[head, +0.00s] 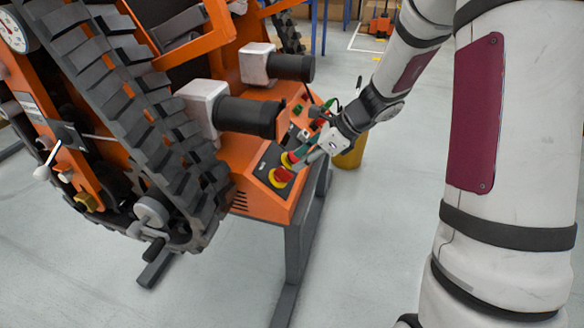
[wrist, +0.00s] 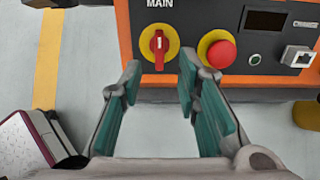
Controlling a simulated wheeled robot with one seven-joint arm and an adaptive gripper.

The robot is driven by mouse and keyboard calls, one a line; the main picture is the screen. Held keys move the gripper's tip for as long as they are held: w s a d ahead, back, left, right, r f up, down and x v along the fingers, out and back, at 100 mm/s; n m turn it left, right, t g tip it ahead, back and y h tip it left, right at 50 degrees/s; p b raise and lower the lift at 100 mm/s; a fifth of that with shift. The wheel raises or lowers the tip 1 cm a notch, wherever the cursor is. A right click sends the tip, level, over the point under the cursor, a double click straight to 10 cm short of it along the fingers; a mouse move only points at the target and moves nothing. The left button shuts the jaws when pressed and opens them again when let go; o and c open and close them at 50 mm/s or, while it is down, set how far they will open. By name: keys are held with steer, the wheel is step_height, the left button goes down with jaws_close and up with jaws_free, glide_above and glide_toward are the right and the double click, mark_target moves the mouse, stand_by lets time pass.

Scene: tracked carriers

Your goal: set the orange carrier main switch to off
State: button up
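The main switch (wrist: 159,45) is a red rotary knob on a yellow disc under the label MAIN, on the dark control panel (wrist: 190,20) of the orange carrier (head: 262,202). Its handle stands vertical in the wrist view, with a white mark on its upper part. In the head view the switch (head: 281,177) is at the near end of the panel. My gripper (wrist: 160,84) is open and empty. I see no contact. In the head view my gripper (head: 312,157) is beside the panel.
A red push button (wrist: 221,52) on yellow sits just right of the switch, close to the right finger. Floor (head: 390,230) is clear.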

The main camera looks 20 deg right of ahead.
steer(key=v, duration=0.5)
steer(key=shift+r, duration=0.1)
stand_by(0.3)
